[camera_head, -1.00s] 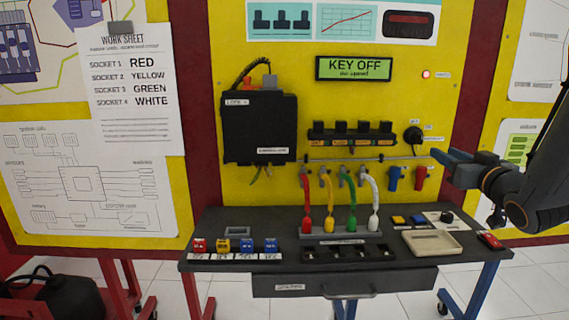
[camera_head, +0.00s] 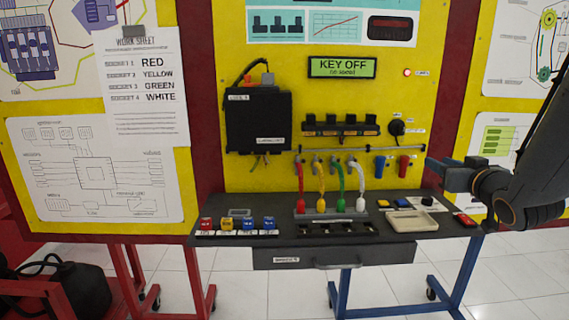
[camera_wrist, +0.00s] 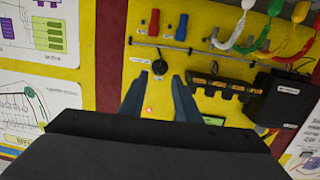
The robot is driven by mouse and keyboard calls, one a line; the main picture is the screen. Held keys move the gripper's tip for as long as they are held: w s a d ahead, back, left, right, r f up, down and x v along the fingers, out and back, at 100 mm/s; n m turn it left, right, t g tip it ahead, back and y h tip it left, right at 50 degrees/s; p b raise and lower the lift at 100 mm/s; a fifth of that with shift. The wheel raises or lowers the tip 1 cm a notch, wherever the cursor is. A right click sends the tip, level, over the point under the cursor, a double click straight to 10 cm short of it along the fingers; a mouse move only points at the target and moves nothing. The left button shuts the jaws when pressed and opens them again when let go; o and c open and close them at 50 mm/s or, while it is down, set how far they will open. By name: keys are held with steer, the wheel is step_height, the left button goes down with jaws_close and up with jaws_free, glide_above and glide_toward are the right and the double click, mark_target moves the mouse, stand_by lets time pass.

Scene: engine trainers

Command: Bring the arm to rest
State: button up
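My gripper (camera_head: 447,172) is at the right of the head view, in front of the yellow panel's right edge and above the right end of the bench. In the wrist view my gripper (camera_wrist: 160,97) shows two dark fingers with a clear gap between them and nothing held. Beyond the fingertips are the yellow panel (camera_wrist: 150,75) and a black knob (camera_wrist: 160,67). The fingers appear apart from the panel.
The dark bench (camera_head: 270,228) carries colored blocks, a beige tray (camera_head: 410,222) and a red item (camera_head: 465,219). Red, yellow, green and white leads hang from a rail. A display (camera_head: 342,67) reads KEY OFF. A black box (camera_head: 257,120) is on the panel.

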steer(key=s+a+f+g+h, duration=0.1)
steer(key=s+a+f+g, duration=0.5)
steer(key=f, duration=0.3)
steer(key=s+a+f+g, duration=0.5)
steer(key=s+a+f, duration=0.2)
steer(key=f, duration=0.2)
steer(key=s+a+f+g, duration=0.1)
steer(key=s+a+g, duration=0.1)
steer(key=s, duration=0.4)
steer(key=s+a+f+g+y, duration=0.1)
steer(key=s+a+f+g, duration=0.1)
steer(key=s+a, duration=0.3)
steer(key=shift+s+a+g, duration=0.15)
steer(key=shift+s+g, duration=0.5)
steer(key=shift+g, duration=0.15)
